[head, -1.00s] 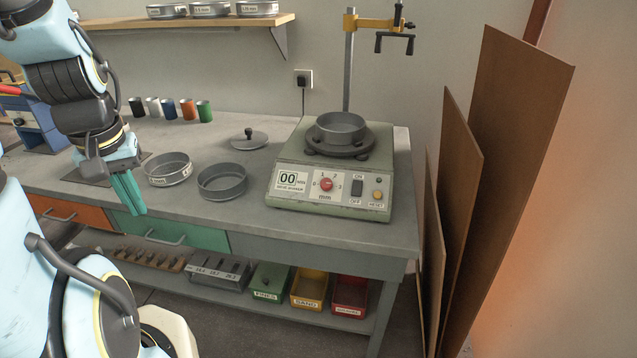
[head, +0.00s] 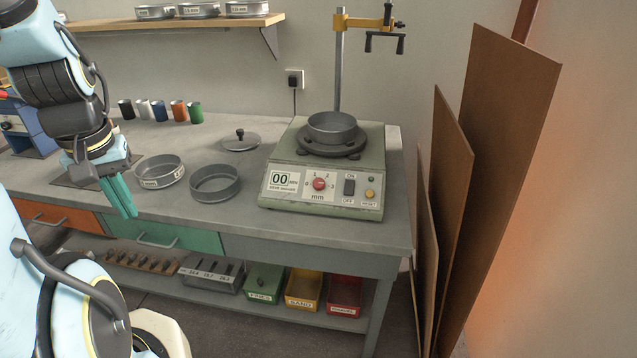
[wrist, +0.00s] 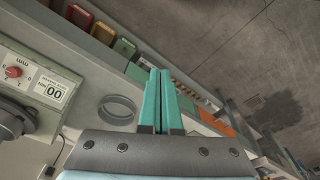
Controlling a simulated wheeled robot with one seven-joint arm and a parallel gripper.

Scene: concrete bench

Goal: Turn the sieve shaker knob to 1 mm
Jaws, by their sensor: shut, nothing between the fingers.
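The sieve shaker (head: 352,165) stands on the right part of the bench, with a sieve pan (head: 333,127) on its top plate. Its red knob (head: 319,184) sits on the front panel amid a mm scale, beside a display reading 00. Which mark the knob points to is too small to tell. In the wrist view the knob (wrist: 13,72) shows at the far left. My gripper (head: 128,209) is at the left, over the bench's front edge, well apart from the shaker. Its teal fingers (wrist: 160,100) are together and empty.
Two loose sieve rings (head: 214,183) and a lid (head: 241,141) lie on the bench between my gripper and the shaker. A yellow clamp arm (head: 362,22) rises behind the shaker. Brown boards (head: 490,150) lean at the right. Coloured bins (head: 303,288) sit on the lower shelf.

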